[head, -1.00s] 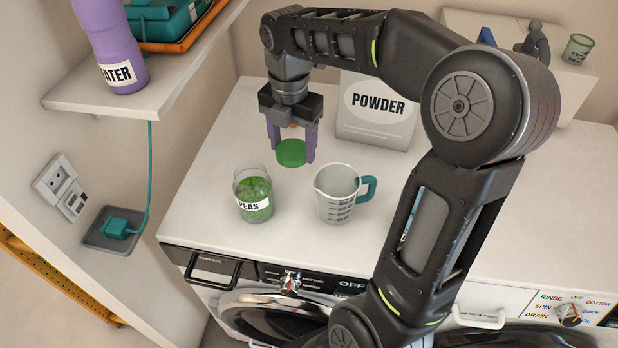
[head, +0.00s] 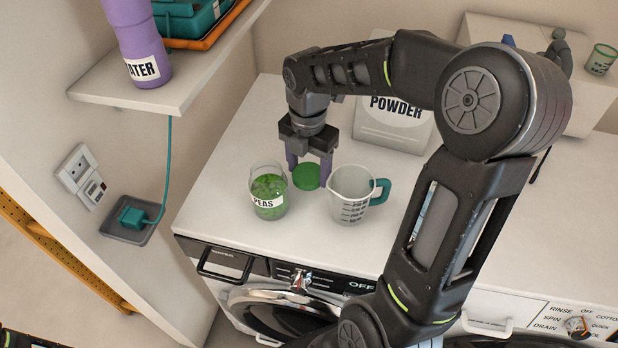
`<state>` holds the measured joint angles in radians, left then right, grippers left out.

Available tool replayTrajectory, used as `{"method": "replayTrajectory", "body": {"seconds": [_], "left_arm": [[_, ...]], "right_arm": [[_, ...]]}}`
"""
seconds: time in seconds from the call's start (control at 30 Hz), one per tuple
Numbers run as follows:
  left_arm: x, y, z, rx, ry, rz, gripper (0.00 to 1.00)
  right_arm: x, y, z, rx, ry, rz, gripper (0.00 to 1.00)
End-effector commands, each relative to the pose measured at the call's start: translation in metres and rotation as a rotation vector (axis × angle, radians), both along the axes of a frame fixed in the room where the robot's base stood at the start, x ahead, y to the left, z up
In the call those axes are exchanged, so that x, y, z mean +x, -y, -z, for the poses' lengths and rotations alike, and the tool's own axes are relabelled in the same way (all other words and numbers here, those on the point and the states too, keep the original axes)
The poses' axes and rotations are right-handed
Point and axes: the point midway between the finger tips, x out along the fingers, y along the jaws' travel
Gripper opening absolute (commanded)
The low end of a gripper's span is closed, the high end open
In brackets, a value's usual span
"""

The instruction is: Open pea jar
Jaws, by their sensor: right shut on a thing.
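The pea jar (head: 268,196) is a clear glass jar with green peas and a PEAS label, upright and without a lid on the white top. My right gripper (head: 307,177) is shut on a green round lid (head: 306,177), a little to the right of the jar and apart from it. The lid is low, close to the white top; I cannot tell whether it touches it. A small part of an arm shows at the bottom left corner, but my left gripper is not in view.
A clear measuring cup (head: 350,196) with a teal handle stands just right of the lid. A powder box (head: 393,128) stands behind. A shelf (head: 185,90) at the left holds a purple water bottle (head: 139,45). The white worktop (head: 235,165) left of the jar is clear.

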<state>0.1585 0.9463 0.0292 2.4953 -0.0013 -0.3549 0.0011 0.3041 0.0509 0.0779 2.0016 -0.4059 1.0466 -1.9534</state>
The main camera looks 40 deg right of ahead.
Motion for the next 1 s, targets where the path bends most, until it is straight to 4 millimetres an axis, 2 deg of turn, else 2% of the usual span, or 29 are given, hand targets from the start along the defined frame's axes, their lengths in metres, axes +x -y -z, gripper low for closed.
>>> {"method": "replayTrajectory", "body": {"seconds": [0.17,0.5,0.87,0.9,1.0], "left_arm": [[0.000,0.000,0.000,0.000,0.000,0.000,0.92],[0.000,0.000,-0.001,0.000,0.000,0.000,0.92],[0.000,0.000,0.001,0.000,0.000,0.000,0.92],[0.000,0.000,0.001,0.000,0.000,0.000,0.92],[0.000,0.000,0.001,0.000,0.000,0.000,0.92]], "right_arm": [[0.000,0.000,0.001,0.000,0.000,0.000,0.14],[0.000,0.000,0.037,0.000,0.000,0.000,0.14],[0.000,0.000,0.041,0.000,0.001,0.000,0.14],[0.000,0.000,0.040,0.000,0.001,0.000,0.64],[0.000,0.000,0.040,0.000,0.001,0.000,0.72]]}}
